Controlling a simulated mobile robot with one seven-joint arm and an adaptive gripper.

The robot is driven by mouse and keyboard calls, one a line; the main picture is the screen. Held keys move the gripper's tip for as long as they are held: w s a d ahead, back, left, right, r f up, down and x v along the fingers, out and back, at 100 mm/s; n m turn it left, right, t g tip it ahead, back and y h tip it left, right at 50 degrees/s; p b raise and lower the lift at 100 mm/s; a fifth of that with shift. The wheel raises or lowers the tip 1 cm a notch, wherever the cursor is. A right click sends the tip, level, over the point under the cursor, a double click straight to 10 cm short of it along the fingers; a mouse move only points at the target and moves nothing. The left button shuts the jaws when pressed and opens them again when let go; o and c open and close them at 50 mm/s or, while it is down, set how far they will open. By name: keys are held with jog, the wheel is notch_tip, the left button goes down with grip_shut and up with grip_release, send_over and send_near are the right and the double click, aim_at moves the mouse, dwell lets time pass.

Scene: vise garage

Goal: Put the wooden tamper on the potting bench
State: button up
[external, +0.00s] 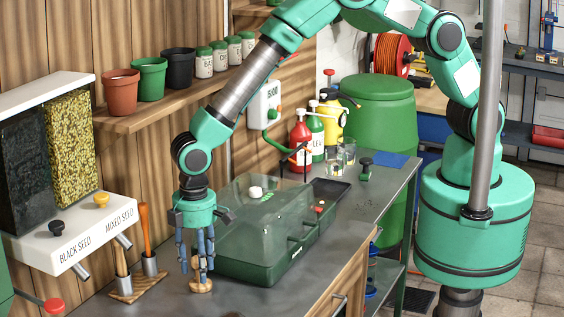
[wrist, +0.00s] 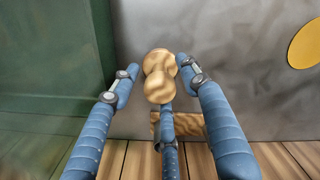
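The wooden tamper (external: 202,286), a small pale, rounded piece of striped wood, stands on the grey top of the potting bench (external: 352,215), left of the green-lidded box. My gripper (external: 197,268) points straight down over it, with its blue fingers around it. In the wrist view the tamper (wrist: 160,66) shows as two rounded wooden lobes between the fingers of my gripper (wrist: 158,72). A gap shows between the tamper and the left finger. The right finger is very close to it; I cannot tell whether it touches. The tamper's far side is hidden.
A green box with a clear lid (external: 268,230) stands close on the right. A wooden rack with upright tools (external: 132,289) and a seed dispenser (external: 75,240) are on the left. Bottles (external: 300,140) stand farther back. A yellow disc (wrist: 307,45) shows in the wrist view.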

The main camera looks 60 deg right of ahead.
jog(key=shift+r+p, duration=0.3)
jog(key=shift+r, duration=2.6)
